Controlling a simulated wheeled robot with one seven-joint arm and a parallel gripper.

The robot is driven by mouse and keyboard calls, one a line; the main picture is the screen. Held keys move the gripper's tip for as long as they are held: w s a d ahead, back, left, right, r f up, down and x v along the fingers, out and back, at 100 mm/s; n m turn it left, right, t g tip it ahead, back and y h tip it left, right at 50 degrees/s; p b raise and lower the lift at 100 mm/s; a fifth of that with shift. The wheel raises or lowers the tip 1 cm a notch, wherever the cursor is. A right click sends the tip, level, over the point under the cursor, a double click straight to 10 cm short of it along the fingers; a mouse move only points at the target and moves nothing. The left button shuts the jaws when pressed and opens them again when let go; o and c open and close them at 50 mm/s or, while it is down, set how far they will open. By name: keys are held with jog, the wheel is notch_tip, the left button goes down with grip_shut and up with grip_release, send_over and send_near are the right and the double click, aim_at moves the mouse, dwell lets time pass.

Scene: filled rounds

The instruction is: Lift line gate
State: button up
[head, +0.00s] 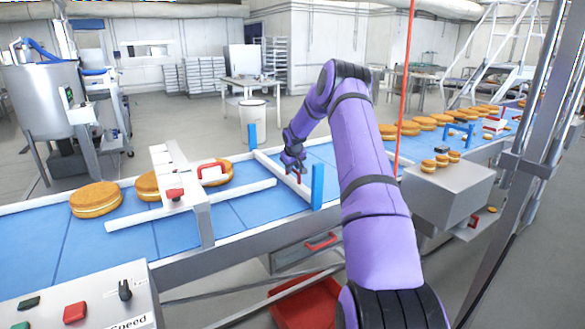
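The line gate (268,164) looks like a white bar lying low across the blue conveyor, between two blue posts, the far one (252,134) and the near one (318,186). A small red handle shows at the bar, partly hidden by my gripper. My gripper (292,172) is at the end of the purple arm, pointing down at the handle. It is small and dark here, and I cannot tell whether the fingers are open, shut or touching the handle.
Filled rounds (96,199) lie on the belt (100,240) to the left, some by a white guide frame (182,195) with a red handle. More rounds (425,123) line the belt at right. A grey box (447,190) and a vertical red pole (406,85) stand right of the gate.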

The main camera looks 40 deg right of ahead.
grip_shut()
notch_tip(320, 180, up, 11)
jog(key=shift+r, duration=0.1)
jog(key=shift+o, duration=1.5)
grip_release()
jog(key=v, duration=1)
jog(key=shift+s+r, duration=0.2)
jog(key=shift+r, duration=0.1)
